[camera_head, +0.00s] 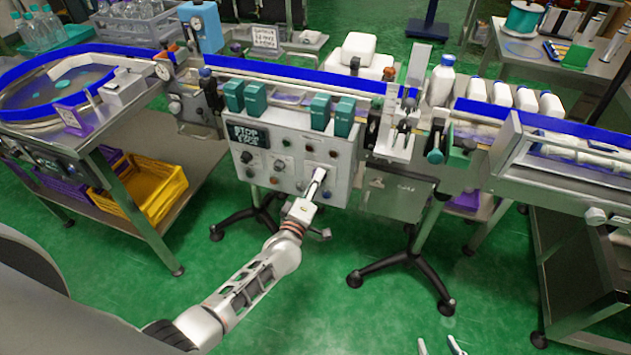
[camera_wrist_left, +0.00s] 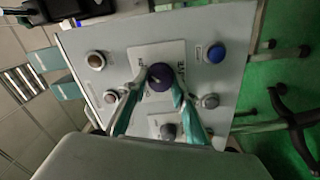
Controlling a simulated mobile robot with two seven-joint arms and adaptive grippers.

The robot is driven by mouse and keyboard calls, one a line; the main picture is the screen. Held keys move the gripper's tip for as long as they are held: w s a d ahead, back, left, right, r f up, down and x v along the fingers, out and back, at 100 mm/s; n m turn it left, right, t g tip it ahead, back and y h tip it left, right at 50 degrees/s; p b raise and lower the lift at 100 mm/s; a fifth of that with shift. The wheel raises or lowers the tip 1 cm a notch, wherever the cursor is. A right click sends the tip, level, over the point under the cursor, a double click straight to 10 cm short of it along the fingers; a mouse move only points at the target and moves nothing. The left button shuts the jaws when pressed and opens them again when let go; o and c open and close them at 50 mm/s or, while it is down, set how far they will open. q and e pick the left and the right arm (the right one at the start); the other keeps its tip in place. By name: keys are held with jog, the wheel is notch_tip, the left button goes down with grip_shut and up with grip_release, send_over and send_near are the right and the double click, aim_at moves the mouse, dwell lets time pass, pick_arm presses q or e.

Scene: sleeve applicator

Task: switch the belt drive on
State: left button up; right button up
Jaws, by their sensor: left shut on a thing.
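The control panel (camera_head: 290,150) is a grey box on the front of the conveyor line, with several buttons and knobs. My left gripper (camera_head: 316,186) reaches its lower right part. In the left wrist view, the fingers of my left gripper (camera_wrist_left: 150,88) are closed on a dark round selector knob (camera_wrist_left: 160,77) set on a white label plate (camera_wrist_left: 148,55). The label is too small to read. In the head view the gripper hides this knob. My right gripper (camera_head: 439,345) shows only its two fingertips at the bottom edge, apart and with nothing between them.
Green floor lies open in front.

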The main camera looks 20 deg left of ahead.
pick_arm(q)
jog(key=o, duration=1.1)
jog(key=s, duration=1.2)
jog(key=shift+a, duration=0.2)
jog(key=s+f+m+g, duration=0.2)
jog(key=s+m, duration=0.4)
jog(key=s, duration=0.1)
jog(key=s+f+m+g+h, duration=0.1)
jog(key=s+f+m+g, duration=0.2)
jog(key=s+m, duration=0.3)
jog(key=s+f+m+g+h, duration=0.1)
jog(key=s+f+m+g, duration=0.1)
jog(key=s+m, duration=0.4)
jog(key=shift+s+f+g, duration=0.15)
jog(key=shift+s+f, duration=0.2)
jog(key=shift+s, duration=0.35)
jog(key=shift+s+f+g, duration=0.15)
jog(key=shift+s+f, duration=0.15)
jog(key=shift+s, duration=0.4)
